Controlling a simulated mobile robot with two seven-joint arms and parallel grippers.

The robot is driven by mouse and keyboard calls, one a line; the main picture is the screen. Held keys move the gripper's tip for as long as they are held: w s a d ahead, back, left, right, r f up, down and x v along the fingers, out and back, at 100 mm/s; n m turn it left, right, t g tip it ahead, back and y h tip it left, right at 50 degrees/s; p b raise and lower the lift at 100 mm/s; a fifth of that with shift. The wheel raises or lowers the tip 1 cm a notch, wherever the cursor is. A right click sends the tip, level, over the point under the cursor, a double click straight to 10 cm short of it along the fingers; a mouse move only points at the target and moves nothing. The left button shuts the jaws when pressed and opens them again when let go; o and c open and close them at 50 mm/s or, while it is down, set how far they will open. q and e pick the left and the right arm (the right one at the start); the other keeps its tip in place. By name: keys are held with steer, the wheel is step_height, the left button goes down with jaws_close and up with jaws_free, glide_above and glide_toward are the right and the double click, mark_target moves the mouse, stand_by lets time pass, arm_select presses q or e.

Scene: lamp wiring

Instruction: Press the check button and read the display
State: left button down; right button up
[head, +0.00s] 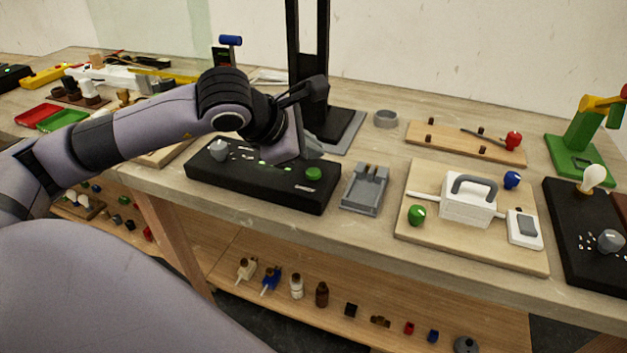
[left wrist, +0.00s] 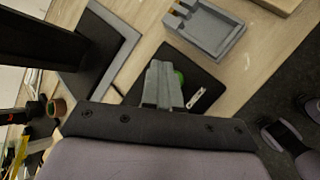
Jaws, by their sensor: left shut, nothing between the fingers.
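A black control box (head: 250,183) lies on the bench, with a round green button (head: 313,173) near its right end. A grey knob (head: 219,150) sits at its left end, and a bright green patch shows on its top. My left gripper (head: 308,153) is shut and empty, just above and behind the button. In the left wrist view the shut fingers (left wrist: 163,88) partly cover the green button (left wrist: 179,77); I cannot tell whether they touch it. A small pale strip (left wrist: 196,97) lies beside them. No display reading is legible. My right gripper is out of view.
A grey tray (head: 364,189) stands just right of the box. Further right is a wooden board (head: 420,239) with a white junction box, green and blue knobs and a switch. A dark post on a base (head: 338,128) stands behind my gripper.

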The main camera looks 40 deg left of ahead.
arm_select(q)
steer(key=shift+f, duration=0.65)
steer(key=shift+f+b, duration=0.1)
steer(key=shift+b, duration=0.3)
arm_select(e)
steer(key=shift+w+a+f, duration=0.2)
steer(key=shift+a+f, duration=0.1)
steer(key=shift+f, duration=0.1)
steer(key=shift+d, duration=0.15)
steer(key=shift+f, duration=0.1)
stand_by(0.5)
arm_select(q)
steer(key=shift+f+b, duration=0.45)
steer(key=shift+b, duration=0.35)
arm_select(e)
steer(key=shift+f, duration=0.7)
arm_select(q)
steer(key=shift+f+b, duration=0.4)
steer(key=shift+b, duration=0.15)
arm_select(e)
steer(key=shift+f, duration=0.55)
arm_select(q)
steer(key=shift+r, duration=0.1)
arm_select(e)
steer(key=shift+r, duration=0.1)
arm_select(q)
steer(key=shift+r+p, duration=0.35)
steer(key=shift+r, duration=0.35)
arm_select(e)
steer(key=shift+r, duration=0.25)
